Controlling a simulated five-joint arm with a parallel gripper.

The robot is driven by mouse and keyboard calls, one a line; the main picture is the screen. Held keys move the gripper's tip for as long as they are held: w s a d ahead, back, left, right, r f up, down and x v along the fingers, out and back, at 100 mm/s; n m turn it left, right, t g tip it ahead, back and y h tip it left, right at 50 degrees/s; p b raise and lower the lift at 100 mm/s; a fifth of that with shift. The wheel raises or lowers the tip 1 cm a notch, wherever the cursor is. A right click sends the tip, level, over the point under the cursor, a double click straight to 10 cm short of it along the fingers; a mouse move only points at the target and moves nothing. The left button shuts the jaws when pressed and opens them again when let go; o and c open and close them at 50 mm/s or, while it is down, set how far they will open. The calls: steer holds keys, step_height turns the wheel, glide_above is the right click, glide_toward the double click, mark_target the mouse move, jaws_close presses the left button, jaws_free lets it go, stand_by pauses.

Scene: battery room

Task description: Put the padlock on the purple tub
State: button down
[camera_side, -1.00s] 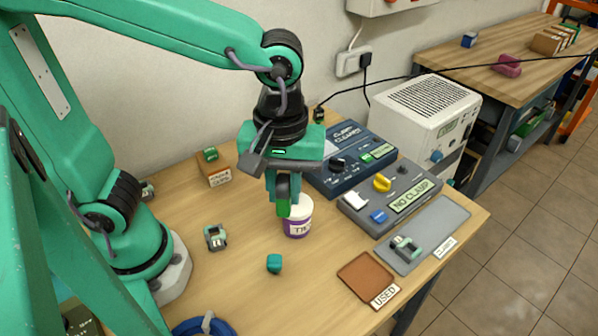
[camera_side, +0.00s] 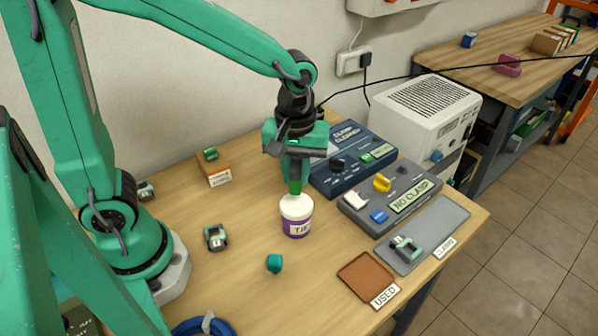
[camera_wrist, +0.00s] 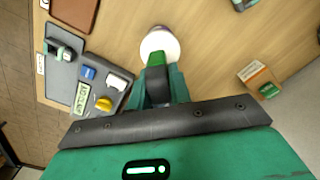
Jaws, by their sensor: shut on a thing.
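The purple tub (camera_side: 296,224) stands upright on the wooden table, with a white lid and a pale label. My gripper (camera_side: 294,179) points down over it. It is shut on a small bright green thing with a dark part, which I take for the padlock (camera_side: 295,187). The padlock's lower end is at the white lid in the side view; I cannot tell whether it touches. In the wrist view the padlock (camera_wrist: 155,59) overlaps the edge of the tub's white lid (camera_wrist: 160,42). My fingers hide part of the padlock.
A grey control box (camera_side: 391,198), a blue box (camera_side: 345,165) and a brown USED pad (camera_side: 368,277) are at right. A cardboard box (camera_side: 214,172) stands behind left.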

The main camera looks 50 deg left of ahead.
mark_target(297, 186)
steer(key=shift+w+a+f, duration=0.1)
steer(key=shift+w+a, duration=0.05)
steer(key=shift+f, duration=2)
steer(key=shift+f, duration=0.1)
steer(key=c, duration=1.3)
jaws_free()
step_height(297, 186, up, 12)
steer(key=shift+r, duration=0.1)
